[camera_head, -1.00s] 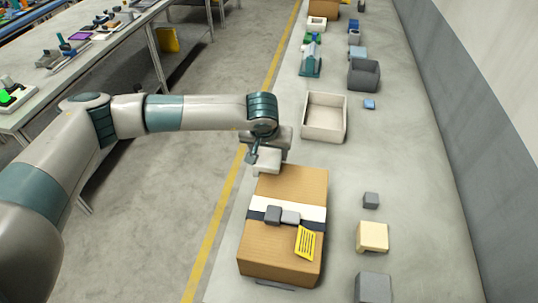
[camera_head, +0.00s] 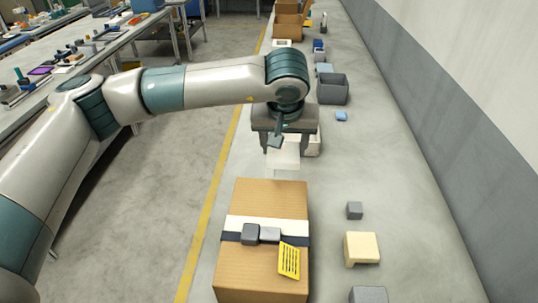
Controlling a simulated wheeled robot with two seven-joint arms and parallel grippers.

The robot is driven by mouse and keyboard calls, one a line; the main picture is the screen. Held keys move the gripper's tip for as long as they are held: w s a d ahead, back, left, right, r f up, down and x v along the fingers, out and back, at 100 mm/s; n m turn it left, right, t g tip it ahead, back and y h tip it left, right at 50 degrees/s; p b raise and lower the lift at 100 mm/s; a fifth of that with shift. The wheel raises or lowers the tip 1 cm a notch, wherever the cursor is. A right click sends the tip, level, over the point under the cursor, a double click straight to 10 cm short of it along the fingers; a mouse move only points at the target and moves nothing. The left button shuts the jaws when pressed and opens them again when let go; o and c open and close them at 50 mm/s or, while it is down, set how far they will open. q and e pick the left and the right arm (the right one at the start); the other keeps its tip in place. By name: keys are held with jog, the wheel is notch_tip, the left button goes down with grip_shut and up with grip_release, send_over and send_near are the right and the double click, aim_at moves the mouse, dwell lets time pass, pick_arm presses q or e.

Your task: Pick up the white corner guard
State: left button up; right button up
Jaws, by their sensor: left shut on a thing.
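My left gripper (camera_head: 284,140) hangs from the arm that comes in from the left. It points down and is shut on the white corner guard (camera_head: 285,157), a pale blocky piece below the gripper body. The guard is in the air near the far end of the cardboard box (camera_head: 262,192); its exact height is hard to judge. The gripper body hides its upper part. My right gripper is not in view.
The box bears a white band, a dark strap, small grey blocks and a yellow label (camera_head: 289,261). A cream block (camera_head: 361,248) and grey blocks lie to its right. A dark grey bin (camera_head: 333,89) stands farther back.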

pick_arm(q)
jog(key=shift+d+r, duration=0.2)
jog(key=shift+d, duration=0.1)
dwell(0.4)
